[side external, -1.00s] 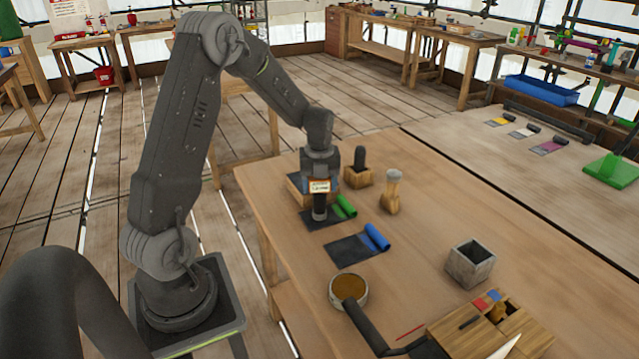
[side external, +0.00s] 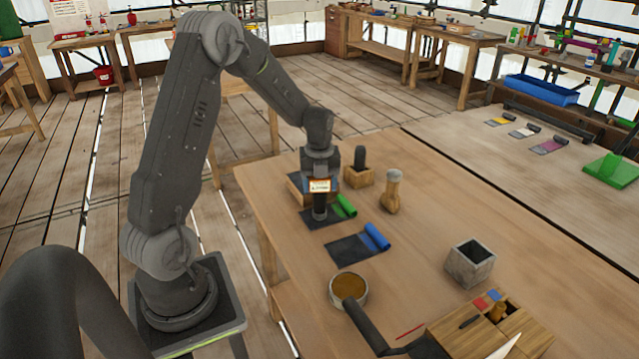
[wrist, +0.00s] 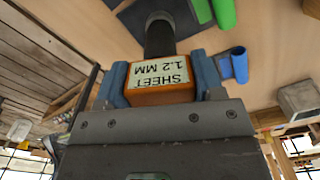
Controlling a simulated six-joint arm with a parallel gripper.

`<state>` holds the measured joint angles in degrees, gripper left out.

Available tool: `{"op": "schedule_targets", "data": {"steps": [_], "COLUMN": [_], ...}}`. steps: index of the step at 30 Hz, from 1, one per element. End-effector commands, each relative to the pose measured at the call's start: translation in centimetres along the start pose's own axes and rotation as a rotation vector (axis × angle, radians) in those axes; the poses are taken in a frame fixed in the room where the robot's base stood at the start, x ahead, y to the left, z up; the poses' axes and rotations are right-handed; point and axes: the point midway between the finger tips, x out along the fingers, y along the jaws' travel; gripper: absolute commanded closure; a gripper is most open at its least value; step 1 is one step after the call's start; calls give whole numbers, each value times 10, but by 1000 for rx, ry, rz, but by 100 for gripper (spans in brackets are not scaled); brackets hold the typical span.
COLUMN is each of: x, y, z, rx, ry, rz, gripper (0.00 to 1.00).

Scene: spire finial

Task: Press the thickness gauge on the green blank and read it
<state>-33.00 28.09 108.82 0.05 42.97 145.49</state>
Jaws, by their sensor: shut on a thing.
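The thickness gauge (wrist: 160,80) is an orange block with a dark cylindrical foot and a pale panel reading "SHEET 1.2 MM", upside down in the wrist view. My gripper (wrist: 162,84) is shut on it, a blue finger on each side. In the side view the gauge (side external: 320,186) stands upright, foot down at the dark flat part of the green blank. The green blank's rolled end (side external: 345,205) lies just right of the foot. It shows partly in the wrist view (wrist: 224,14). The foot appears to touch the sheet, but its contact edge is hard to see.
A blue-rolled blank (side external: 376,237) lies nearer the camera. A wooden block with a dark handle (side external: 358,178) and a pale-topped wooden tool (side external: 391,190) stand behind right. A round pot (side external: 349,290), grey box (side external: 470,262) and wooden organiser (side external: 490,325) stand nearer.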

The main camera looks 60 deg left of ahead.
Motion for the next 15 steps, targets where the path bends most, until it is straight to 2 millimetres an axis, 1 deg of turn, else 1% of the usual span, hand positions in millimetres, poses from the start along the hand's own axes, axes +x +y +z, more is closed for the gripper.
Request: {"op": "schedule_targets", "data": {"steps": [2, 15], "x": [0, -35], "y": [1, 0], "z": [-1, 0], "rx": [1, 0], "ry": [2, -1], "rz": [2, 0], "gripper": [71, 71]}}
